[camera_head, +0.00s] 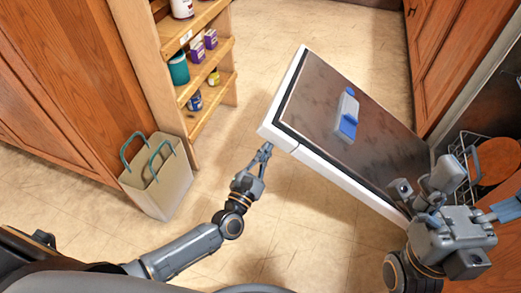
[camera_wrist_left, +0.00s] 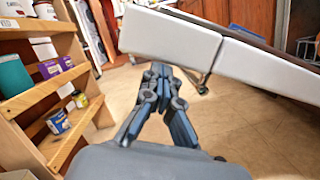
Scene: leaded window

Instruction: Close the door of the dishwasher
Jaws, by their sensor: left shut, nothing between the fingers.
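The dishwasher door (camera_head: 325,122) is open and lowered, with its dark inner face up and a white edge around it. A grey and blue dispenser (camera_head: 347,114) is on the inner face. My left gripper (camera_head: 266,148) is shut and empty, with its fingertips close to the door's near outer corner; I cannot tell whether they touch. In the left wrist view, the shut fingers (camera_wrist_left: 160,70) point at the underside of the white door edge (camera_wrist_left: 175,38). My right gripper (camera_head: 425,188) is over the door's hinge end, and its finger opening is unclear.
A dish rack (camera_head: 464,150) with a brown round plate (camera_head: 497,161) is at the right, inside the dishwasher. A wooden shelf (camera_head: 208,72) with cans and boxes and a paper bag (camera_head: 158,180) stand at the left. Tiled floor (camera_head: 262,60) is clear beyond the door.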

